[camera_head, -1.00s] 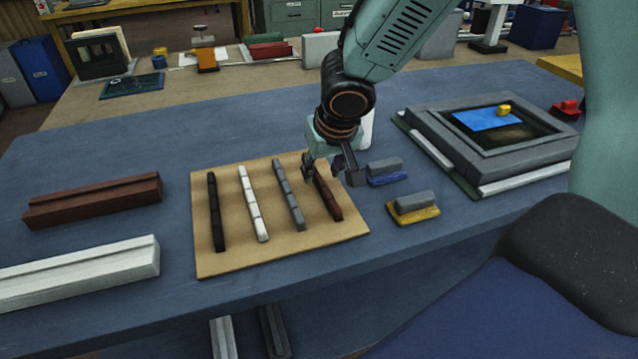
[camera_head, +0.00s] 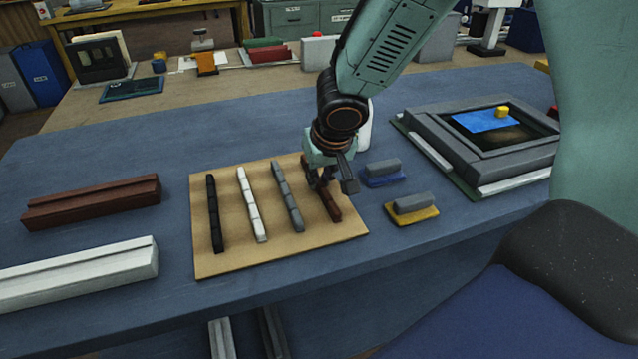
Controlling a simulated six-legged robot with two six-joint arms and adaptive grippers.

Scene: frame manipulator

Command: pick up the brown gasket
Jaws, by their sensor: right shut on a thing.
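The brown gasket (camera_head: 330,205) is a dark reddish-brown strip at the right end of the tan board (camera_head: 290,262). My right gripper (camera_head: 322,184) is over its upper middle part, pointing down, with its fingers shut on it. The fingers hide part of the strip. I cannot tell whether the strip is clear of the board. A grey strip (camera_head: 287,195), a white strip (camera_head: 251,205) and a black strip (camera_head: 214,215) lie to its left on the same board. My left gripper is not in view.
Blue (camera_head: 382,173) and yellow (camera_head: 412,208) blocks with grey tops stand right of the board. A grey frame (camera_head: 490,150) sits farther right. A brown bar (camera_head: 92,202) and a white bar (camera_head: 80,272) lie at left. A white object stands behind my gripper.

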